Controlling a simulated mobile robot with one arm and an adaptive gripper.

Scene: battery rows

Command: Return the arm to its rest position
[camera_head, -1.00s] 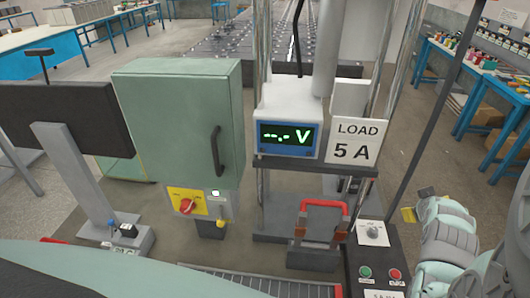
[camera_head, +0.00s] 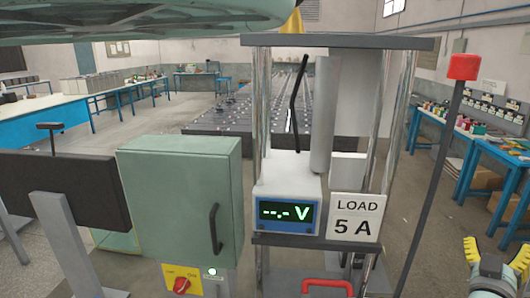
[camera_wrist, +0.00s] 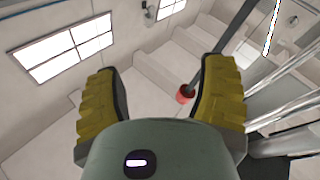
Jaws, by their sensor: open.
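My gripper (camera_head: 497,256) is at the lower right edge of the head view, with its yellow fingertips pointing up. It is right of the test stand and the dark pole, apart from both in the picture. In the wrist view my gripper (camera_wrist: 160,98) has its two yellow fingers spread wide, with nothing held between them. The wrist camera faces the walls and windows. Most of my arm is out of the head view.
The test stand has a voltage display (camera_head: 286,214) and a LOAD 5 A sign (camera_head: 354,216). A red-tipped pole (camera_head: 464,66) rises between it and my gripper. A green cabinet (camera_head: 180,200) stands left. A blue bench (camera_head: 498,155) is at the right; open floor lies before it.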

